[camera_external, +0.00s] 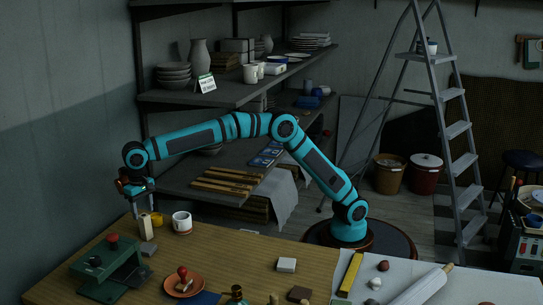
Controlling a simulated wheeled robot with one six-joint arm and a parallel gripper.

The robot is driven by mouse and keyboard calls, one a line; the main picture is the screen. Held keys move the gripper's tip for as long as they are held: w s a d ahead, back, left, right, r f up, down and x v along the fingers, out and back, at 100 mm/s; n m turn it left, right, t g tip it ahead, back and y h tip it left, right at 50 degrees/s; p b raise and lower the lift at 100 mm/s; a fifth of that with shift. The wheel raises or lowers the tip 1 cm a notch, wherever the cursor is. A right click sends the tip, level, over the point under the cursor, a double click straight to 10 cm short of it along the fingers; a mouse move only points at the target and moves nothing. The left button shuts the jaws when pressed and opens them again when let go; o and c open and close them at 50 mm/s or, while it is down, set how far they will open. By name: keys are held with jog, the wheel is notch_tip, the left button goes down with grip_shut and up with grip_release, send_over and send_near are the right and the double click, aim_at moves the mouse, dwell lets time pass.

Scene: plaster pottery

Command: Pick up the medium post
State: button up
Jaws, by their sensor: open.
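A pale beige upright block (146,227), which looks like a post, stands near the far left edge of the wooden table. I cannot tell its size class for sure, as no similar post is clear beside it. My gripper (141,207) hangs just above and slightly left of it, pointing down. Its jaws are open, and I see nothing held between them. Whether a fingertip touches the post cannot be told at this size.
A yellow cup-like thing (157,218) and a white mug (182,223) stand close to the right of the post. A small grey block (148,249) lies in front. A green press (107,266) stands front left. A terracotta dish (184,285) lies nearer. Shelves (215,98) rise behind.

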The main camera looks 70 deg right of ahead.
aim_at(145, 225)
jog(key=shift+f, duration=3.7)
jog(key=c, duration=1.2)
jog(key=shift+r, duration=0.15)
